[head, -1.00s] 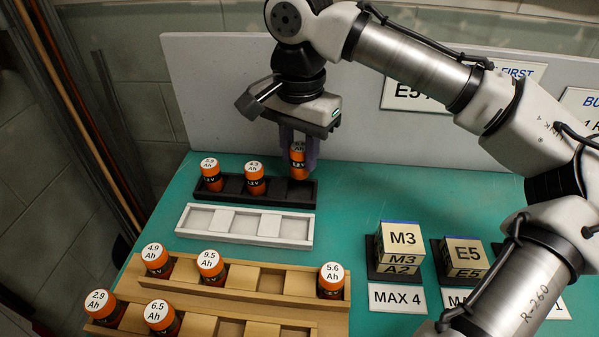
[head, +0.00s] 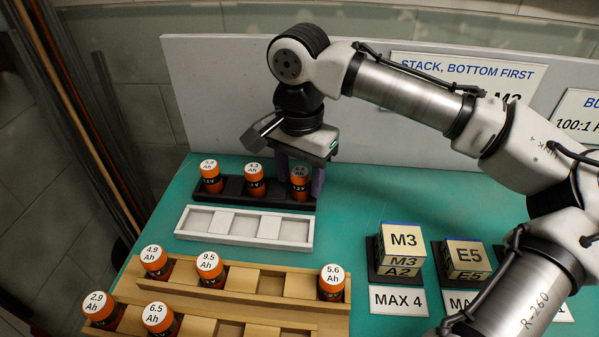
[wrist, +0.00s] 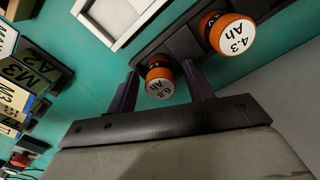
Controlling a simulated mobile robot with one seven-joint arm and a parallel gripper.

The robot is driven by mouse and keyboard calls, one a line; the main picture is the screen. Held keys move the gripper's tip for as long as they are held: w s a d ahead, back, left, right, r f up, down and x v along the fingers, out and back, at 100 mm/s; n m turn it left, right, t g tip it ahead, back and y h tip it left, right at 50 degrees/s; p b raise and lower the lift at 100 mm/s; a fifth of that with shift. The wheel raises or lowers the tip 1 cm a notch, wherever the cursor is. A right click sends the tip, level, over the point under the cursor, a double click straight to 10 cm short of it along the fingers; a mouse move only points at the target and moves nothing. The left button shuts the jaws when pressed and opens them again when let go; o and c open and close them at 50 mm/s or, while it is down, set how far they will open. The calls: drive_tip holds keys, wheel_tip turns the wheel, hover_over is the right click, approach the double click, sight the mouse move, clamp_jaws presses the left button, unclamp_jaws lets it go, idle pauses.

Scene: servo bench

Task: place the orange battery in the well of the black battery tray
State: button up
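The orange battery (head: 299,184), its white top marked 6.8 Ah, stands upright in the right-hand well of the black battery tray (head: 233,190). The battery also shows in the wrist view (wrist: 160,82). My gripper (head: 300,188) is open around it, one finger on each side. In the wrist view my gripper (wrist: 160,85) shows a small gap between each finger and the battery. Two more orange batteries stand in the tray, one (head: 211,177) in the left well and the 4.3 Ah one (head: 254,180) in the middle. The battery's foot is hidden by the tray wall.
An empty white tray (head: 245,241) lies just in front. Wooden racks (head: 245,302) with several orange batteries stand nearer. Block stacks (head: 402,250) stand at the right. A grey panel (head: 220,95) rises close behind the black tray.

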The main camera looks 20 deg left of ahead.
sight(298, 172)
drive_tip(key=shift+r, duration=0.1)
wheel_tip(298, 172, up, 12)
drive_tip(key=shift+p, duration=0.45)
drive_tip(key=shift+a+r, duration=0.1)
idle(0.3)
